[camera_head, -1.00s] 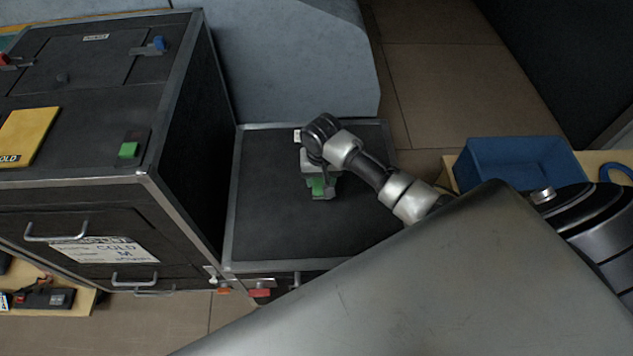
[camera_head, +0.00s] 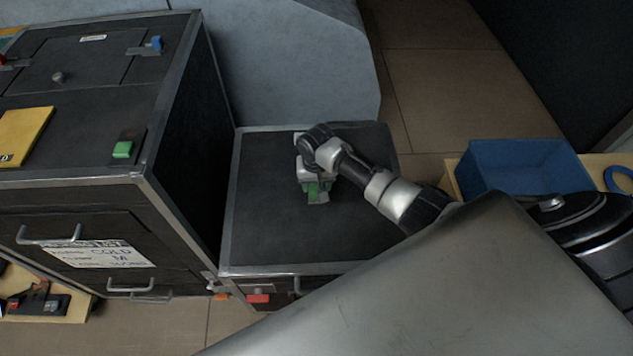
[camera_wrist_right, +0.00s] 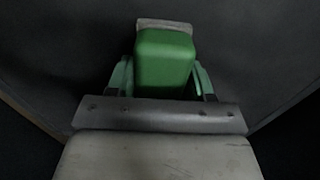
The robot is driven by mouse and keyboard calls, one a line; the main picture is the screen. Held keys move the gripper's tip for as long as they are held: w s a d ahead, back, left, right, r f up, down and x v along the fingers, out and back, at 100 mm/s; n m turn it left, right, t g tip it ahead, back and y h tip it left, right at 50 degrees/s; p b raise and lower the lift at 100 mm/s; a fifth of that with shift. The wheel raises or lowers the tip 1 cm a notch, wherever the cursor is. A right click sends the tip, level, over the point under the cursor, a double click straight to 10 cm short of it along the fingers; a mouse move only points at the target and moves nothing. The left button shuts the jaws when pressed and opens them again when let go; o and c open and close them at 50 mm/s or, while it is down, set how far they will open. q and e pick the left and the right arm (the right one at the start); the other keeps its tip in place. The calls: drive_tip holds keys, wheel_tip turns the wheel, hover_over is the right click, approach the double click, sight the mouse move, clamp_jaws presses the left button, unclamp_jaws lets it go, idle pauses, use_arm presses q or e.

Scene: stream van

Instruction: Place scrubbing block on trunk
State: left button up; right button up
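The scrubbing block is green with a grey part and shows in the head view (camera_head: 313,191) and large in the right wrist view (camera_wrist_right: 165,60). My right gripper (camera_head: 314,188) is above the low dark trunk (camera_head: 275,225) with metal edges. In the right wrist view its green fingers (camera_wrist_right: 165,75) lie along both sides of the block and appear shut on it. The dark trunk top lies behind the block there; I cannot tell whether the block touches it. My left gripper is not in view.
A blue bin (camera_head: 525,175) stands at the right. Most of the trunk top is bare.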

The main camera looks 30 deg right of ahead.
drive_tip(key=o, duration=0.3)
drive_tip(key=shift+o, duration=0.2)
wheel_tip(320, 180, up, 12)
drive_tip(key=p, duration=0.2)
drive_tip(key=shift+p, duration=0.3)
idle(0.3)
